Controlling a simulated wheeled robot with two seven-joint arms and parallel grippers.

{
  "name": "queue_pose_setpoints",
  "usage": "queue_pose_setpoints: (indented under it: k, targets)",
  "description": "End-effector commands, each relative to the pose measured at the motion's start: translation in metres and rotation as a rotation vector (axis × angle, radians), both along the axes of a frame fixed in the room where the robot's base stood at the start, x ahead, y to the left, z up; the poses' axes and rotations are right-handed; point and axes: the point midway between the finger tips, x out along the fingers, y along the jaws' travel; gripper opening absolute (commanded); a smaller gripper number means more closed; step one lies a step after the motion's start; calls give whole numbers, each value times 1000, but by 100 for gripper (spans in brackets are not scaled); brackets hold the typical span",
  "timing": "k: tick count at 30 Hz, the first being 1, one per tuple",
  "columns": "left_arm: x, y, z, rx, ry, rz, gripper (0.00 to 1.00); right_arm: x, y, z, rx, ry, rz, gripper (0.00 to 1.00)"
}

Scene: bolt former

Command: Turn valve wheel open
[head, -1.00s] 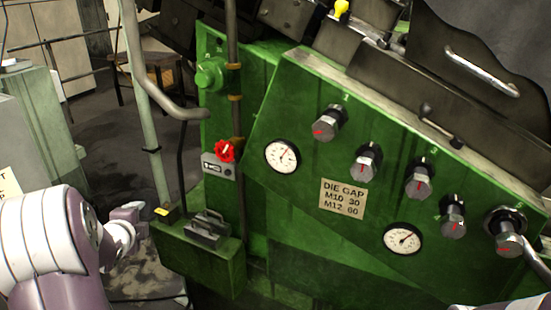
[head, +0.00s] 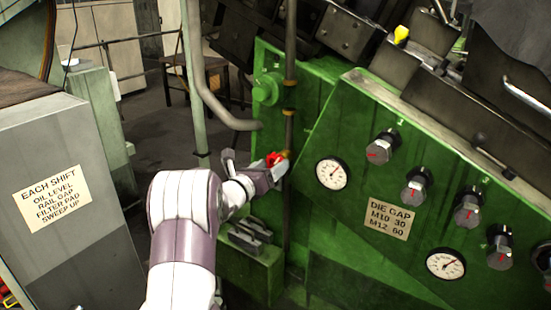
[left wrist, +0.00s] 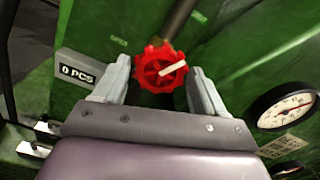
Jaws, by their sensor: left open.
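The red valve wheel (left wrist: 165,68) sits on a brass-coloured fitting on the pipe at the green machine. In the left wrist view it is between the two open fingers of my left gripper (left wrist: 160,85), a little beyond their tips, and a pale mark crosses its face. I cannot tell whether a finger touches it. In the head view the wheel (head: 275,159) is partly hidden behind my left gripper (head: 255,168). My right gripper is not in view.
A green panel carries several knobs, a round gauge (head: 333,173), a lower gauge (head: 445,264) and a DIE GAP plate (head: 390,218). A counter reading 0 PCS (left wrist: 78,73) is left of the wheel. A grey cabinet (head: 60,150) stands at the left. A pipe (head: 290,70) runs upward above the wheel.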

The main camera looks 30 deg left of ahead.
Motion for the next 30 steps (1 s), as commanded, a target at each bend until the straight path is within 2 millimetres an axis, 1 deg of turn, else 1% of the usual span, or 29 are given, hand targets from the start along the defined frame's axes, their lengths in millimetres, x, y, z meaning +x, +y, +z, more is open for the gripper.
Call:
queue_pose_setpoints:
  k: [1,3,6,15,16,17,18,19,26,30]
  targets:
    - [7,0,2,0,1,0,71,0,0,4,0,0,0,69]
    - [14,-1,1,0,0,-1,71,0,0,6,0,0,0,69]
    - [21,-1,0,-1,0,1,71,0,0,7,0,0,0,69]
    - [23,-1,-1,-1,0,1,71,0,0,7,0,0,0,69]
    - [23,-1,-1,-1,0,1,65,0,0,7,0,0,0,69]
    - [23,-1,-1,-1,0,1,55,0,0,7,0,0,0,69]
    - [23,-1,-1,-2,0,1,42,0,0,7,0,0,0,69]
    - [23,-1,-1,-2,0,1,34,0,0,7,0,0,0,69]
    - [23,-1,0,-3,0,1,34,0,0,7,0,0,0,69]
    - [23,-1,-1,-24,0,2,34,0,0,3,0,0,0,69]
